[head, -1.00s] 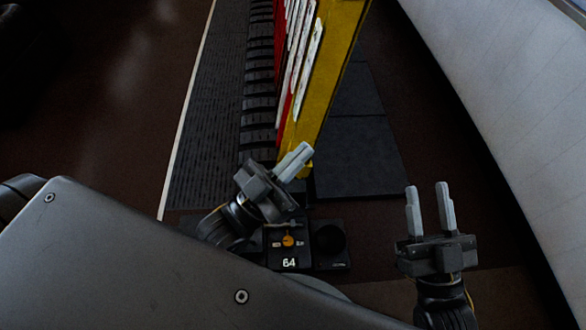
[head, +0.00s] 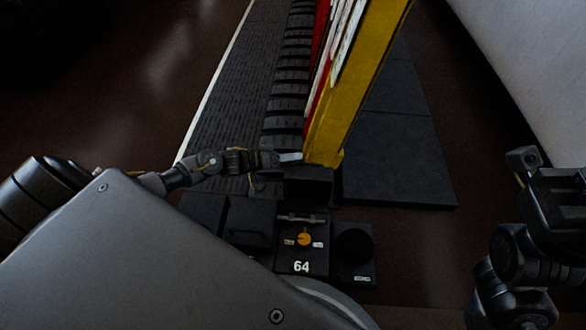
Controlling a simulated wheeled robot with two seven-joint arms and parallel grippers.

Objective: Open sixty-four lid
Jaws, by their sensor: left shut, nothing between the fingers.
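The black panel marked 64 (head: 301,266) sits low in the middle of the head view. It carries an orange knob (head: 304,238) between two small pale labels, with a grey bar (head: 301,218) across its top edge. I see no gap that shows a raised lid. My left gripper (head: 291,157) is shut and empty. It is seen edge-on beyond the panel, with its tips close to the foot of the yellow lever (head: 370,70); whether they touch it I cannot tell. My right arm stands at the right edge, and its fingers do not show.
Red and white levers (head: 345,40) stand behind the yellow one. A round black knob (head: 353,246) is on the block right of the panel, and dark blocks (head: 249,225) lie to its left. A ribbed walkway (head: 238,100) runs back on the left. A pale curved wall (head: 525,60) bounds the right.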

